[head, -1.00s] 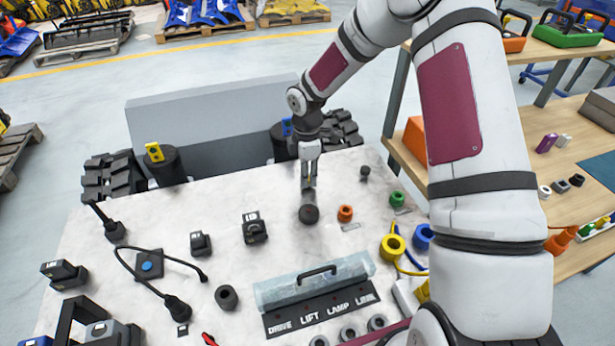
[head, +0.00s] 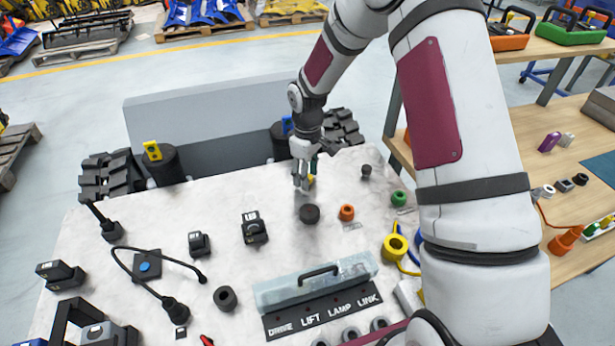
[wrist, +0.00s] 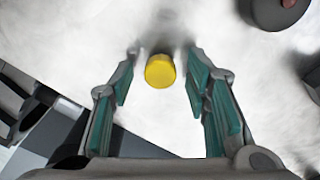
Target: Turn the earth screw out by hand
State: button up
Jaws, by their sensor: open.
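A small yellow round knob (wrist: 160,71), which looks like the earth screw, stands on the pale marbled top. It lies between my open fingertips in the wrist view, slightly beyond them, with clear gaps on both sides. My gripper (wrist: 164,62) has green pads and holds nothing. In the head view my gripper (head: 302,186) points down over the back part of the top, and only a bit of the yellow knob (head: 312,179) shows beside the fingers. I cannot tell how high the fingertips are above the surface.
A clear cover with a handle (head: 318,278) lies at the front.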

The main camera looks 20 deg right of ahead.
jog(key=m, duration=0.6)
jog(key=shift+b, duration=0.4)
jog(key=m, duration=0.9)
jog(key=shift+a, duration=0.1)
jog(key=m, duration=0.5)
